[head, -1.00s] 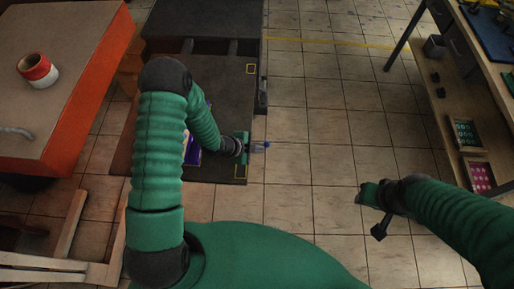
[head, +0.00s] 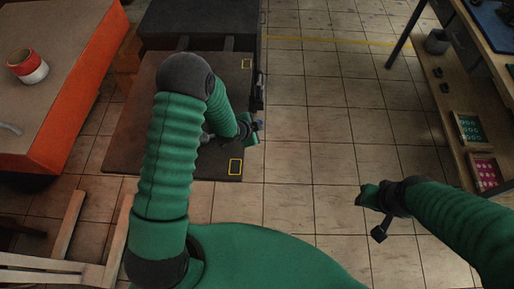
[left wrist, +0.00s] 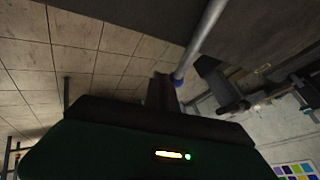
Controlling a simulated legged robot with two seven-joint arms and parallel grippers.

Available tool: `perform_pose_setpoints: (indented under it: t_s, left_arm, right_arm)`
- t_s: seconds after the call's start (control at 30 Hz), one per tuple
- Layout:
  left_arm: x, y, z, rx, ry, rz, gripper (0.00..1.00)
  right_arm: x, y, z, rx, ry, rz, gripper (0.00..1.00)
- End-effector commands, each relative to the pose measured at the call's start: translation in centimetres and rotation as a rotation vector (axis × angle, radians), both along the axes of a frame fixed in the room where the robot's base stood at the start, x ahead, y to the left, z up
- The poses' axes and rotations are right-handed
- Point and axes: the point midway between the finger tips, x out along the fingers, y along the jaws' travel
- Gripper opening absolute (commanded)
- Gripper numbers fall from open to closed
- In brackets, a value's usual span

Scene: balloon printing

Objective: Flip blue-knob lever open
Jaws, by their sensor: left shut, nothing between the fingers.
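The lever shows in the left wrist view as a pale metal rod (left wrist: 205,35) running down from the top edge. Its blue knob (left wrist: 178,74) is at the lower end, right beside the dark fingertips of my left gripper (left wrist: 162,88). I cannot tell if they touch. In the head view my left gripper (head: 258,126) is at the right edge of the dark machine bed (head: 215,168). It is shut and empty, and a small blue spot shows at its tip. My right gripper (head: 366,193) hangs over the tiled floor, well away from the lever; its jaws are unclear.
An orange-sided table (head: 70,95) with a red and white tape roll (head: 28,66) stands at the left. A wooden workbench (head: 455,110) with small trays of coloured pieces is at the right. Tiled floor between the machine and workbench is clear.

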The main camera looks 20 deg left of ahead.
Motion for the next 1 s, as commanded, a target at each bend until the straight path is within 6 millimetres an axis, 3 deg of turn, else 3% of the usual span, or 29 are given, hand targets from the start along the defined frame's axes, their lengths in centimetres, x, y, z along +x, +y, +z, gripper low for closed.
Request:
perform_pose_setpoints:
  t_s: [0.1,0.43,1.0]
  left_arm:
    - [1.6,1.1,-0.4,0.0,-0.004,0.094,0.0]
    - [4.5,3.5,-0.2,-0.001,-0.005,0.3,0.0]
    - [5.3,4.7,0.0,0.0,-0.002,0.383,0.0]
  right_arm:
    - [0.0,0.0,-1.4,0.0,0.0,0.0,0.36]
    - [0.0,0.0,-3.1,0.0,0.0,0.001,0.36]
    - [0.0,0.0,-3.6,0.0,0.0,0.0,0.36]
